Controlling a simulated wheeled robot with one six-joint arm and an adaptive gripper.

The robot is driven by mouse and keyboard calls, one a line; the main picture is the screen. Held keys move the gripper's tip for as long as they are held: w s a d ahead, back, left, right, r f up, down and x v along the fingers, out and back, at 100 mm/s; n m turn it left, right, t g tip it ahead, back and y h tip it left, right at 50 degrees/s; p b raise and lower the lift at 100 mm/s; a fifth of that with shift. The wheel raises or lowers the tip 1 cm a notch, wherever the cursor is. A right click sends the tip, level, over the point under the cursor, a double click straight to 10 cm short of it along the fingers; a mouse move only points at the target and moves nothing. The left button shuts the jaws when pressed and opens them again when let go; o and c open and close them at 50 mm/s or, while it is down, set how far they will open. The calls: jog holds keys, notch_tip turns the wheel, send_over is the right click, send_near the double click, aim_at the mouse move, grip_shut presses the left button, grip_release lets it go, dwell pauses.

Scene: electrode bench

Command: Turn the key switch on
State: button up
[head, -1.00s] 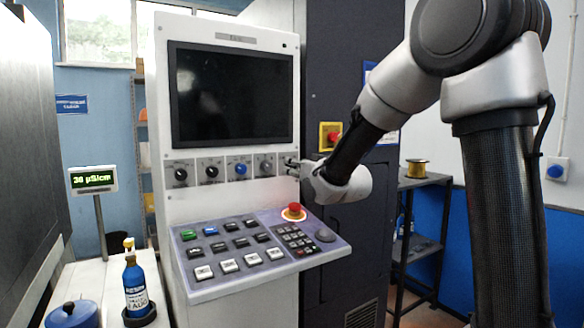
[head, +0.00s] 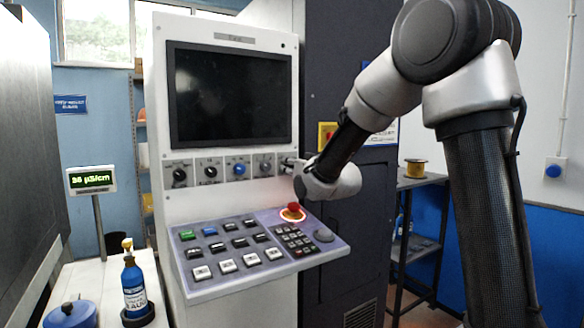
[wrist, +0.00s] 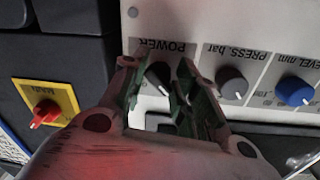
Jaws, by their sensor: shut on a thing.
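The key switch (wrist: 158,76) is a dark knob under an upside-down POWER label in the wrist view, at the end of the row of panel controls. My gripper (wrist: 157,88) has one finger on each side of it and is shut on it. In the head view my gripper (head: 290,167) reaches the right end of the knob row and hides most of the switch. Which way the switch points is hard to tell.
A dark PRESS knob (wrist: 231,82) and a blue LEVEL knob (wrist: 294,91) sit beside the switch. A red emergency button (head: 293,210) stands on the sloping key panel (head: 205,293) below my gripper. A red switch on a yellow plate (wrist: 46,112) is nearby.

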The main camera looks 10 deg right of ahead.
jog(key=shift+m, duration=0.3)
jog(key=m, duration=0.8)
jog(key=m+g+y, duration=0.1)
jog(key=m, duration=0.7)
jog(key=shift+r, duration=0.2)
jog(key=shift+m, duration=0.3)
jog(key=o, duration=0.9)
jog(key=shift+d, duration=0.1)
jog(key=shift+c, duration=0.2)
